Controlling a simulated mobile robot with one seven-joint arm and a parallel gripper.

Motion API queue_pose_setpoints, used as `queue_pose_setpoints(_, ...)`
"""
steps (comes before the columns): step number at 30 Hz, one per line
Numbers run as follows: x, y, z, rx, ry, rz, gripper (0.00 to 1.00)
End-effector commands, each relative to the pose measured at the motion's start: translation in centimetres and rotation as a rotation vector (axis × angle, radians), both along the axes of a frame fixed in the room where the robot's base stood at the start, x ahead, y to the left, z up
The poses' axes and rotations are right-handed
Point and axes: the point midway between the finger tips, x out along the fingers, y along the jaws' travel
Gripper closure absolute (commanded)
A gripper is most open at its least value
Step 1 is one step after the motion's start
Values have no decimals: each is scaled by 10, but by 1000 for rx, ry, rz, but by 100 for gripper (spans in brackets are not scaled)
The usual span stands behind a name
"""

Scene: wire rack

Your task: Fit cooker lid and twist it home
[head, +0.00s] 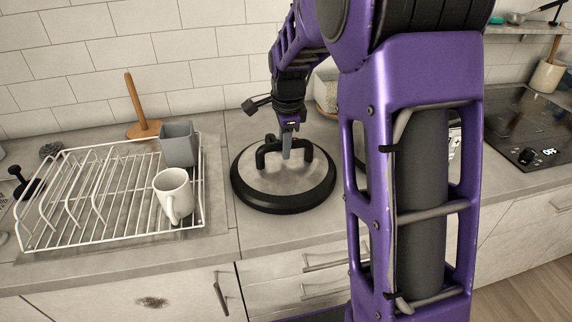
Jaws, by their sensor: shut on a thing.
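The cooker lid (268,187) is a round grey disc with a thick black rim and a black arched handle (304,148) on top. It sits level at the counter's middle, just right of the wire rack. My gripper (286,153) points down from above and is shut on the lid's handle. No cooker pot can be made out; whatever is under the lid is hidden by it, and my arm covers the area to its right.
A white wire rack (95,232) on the left holds a white mug (173,194) and a grey cup (180,144). A pale pot (326,95) stands behind my arm. A black hob (520,128) is at right.

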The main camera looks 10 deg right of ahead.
Motion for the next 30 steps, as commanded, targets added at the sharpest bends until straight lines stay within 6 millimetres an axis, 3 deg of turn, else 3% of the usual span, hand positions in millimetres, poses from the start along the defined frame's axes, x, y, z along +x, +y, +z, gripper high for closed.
queue_pose_setpoints(30, 2, 0, 51, 0, -7, 0, 100)
